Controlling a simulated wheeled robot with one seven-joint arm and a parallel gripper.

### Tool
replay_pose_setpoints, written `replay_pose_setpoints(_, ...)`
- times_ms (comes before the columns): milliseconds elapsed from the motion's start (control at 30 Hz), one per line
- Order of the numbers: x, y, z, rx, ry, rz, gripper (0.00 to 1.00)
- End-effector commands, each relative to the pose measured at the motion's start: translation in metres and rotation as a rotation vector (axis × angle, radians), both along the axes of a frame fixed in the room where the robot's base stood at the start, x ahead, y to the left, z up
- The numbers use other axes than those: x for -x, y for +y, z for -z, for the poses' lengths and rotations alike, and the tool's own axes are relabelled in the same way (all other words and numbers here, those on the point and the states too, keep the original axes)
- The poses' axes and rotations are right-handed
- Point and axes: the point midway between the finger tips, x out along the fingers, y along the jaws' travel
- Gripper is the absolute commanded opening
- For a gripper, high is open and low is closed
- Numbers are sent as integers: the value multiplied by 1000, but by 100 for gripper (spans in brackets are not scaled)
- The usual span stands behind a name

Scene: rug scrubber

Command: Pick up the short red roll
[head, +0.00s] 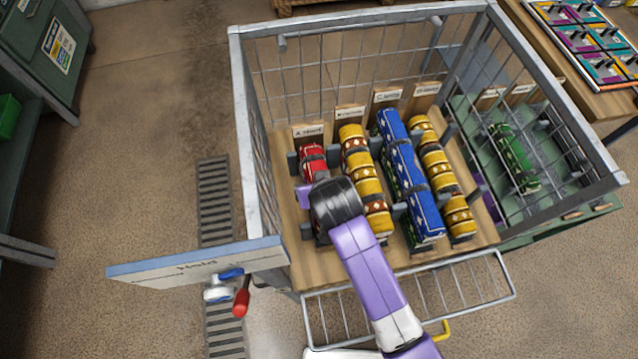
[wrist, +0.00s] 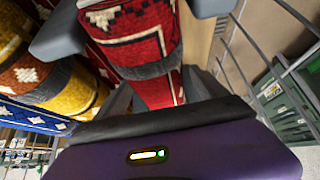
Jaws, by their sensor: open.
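The short red roll (head: 313,160), patterned in red, white and dark with a dark strap, lies in the leftmost slot of the wooden rack in the cart. In the wrist view the red roll (wrist: 135,35) fills the upper middle. My gripper (wrist: 138,28) is open, with one grey finger on each side of the roll. I cannot tell whether either finger touches it. In the head view my black wrist and purple arm cover the near end of the roll, and my fingertips are mostly hidden.
Yellow rolls (head: 361,178) and a long blue roll (head: 410,175) lie close on the right. The wire cart's wall (head: 255,150) stands at left. A hinged panel (head: 200,262) juts out front left. A green roll (head: 514,157) lies in a side section at right.

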Motion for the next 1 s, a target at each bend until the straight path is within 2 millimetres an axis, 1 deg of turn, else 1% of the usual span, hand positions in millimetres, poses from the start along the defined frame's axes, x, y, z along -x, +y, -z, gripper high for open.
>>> replay_pose_setpoints(200, 0, 0, 1, 0, 0, 0, 82)
replay_pose_setpoints(233, 0, 0, 1, 0, 0, 0, 78)
replay_pose_setpoints(367, 0, 0, 1, 0, 0, 0, 52)
replay_pose_setpoints(400, 0, 0, 1, 0, 0, 0, 44)
replay_pose_setpoints(467, 0, 0, 1, 0, 0, 0, 33)
replay_pose_setpoints(500, 0, 0, 1, 0, 0, 0, 25)
replay_pose_setpoints(567, 0, 0, 1, 0, 0, 0, 13)
replay_pose_setpoints(600, 0, 0, 0, 0, -1, 0, 10)
replay_pose_setpoints(867, -1, 0, -1, -1, -2, 0, 10)
replay_pose_setpoints(1000, -1, 1, -9, -1, -4, 0, 10)
